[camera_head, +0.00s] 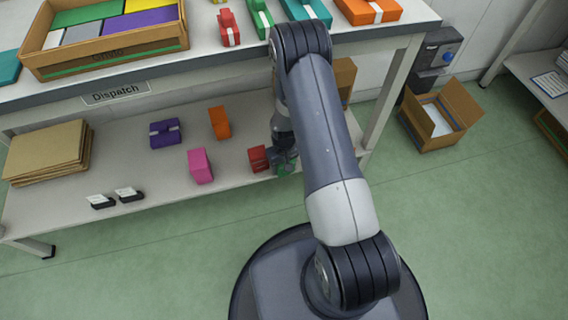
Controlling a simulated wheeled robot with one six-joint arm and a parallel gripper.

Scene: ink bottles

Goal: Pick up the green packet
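A small green packet (286,170) shows only in part on the lower shelf, close to its front edge. My gripper (283,160) reaches down at it and covers most of it. I cannot tell whether the fingers are around the packet or touching it, nor whether they are open or shut. A red packet (258,159) stands just left of my gripper. Another green packet (261,18) lies on the upper table top, partly cut off by the picture's top edge.
The lower shelf (115,222) also holds pink (201,165), orange (219,123) and purple (165,133) packets, flat cardboard (48,150) and two small black items (115,197). The bench marked Dispatch (115,92) overhangs it. An open carton (440,115) stands on the floor right.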

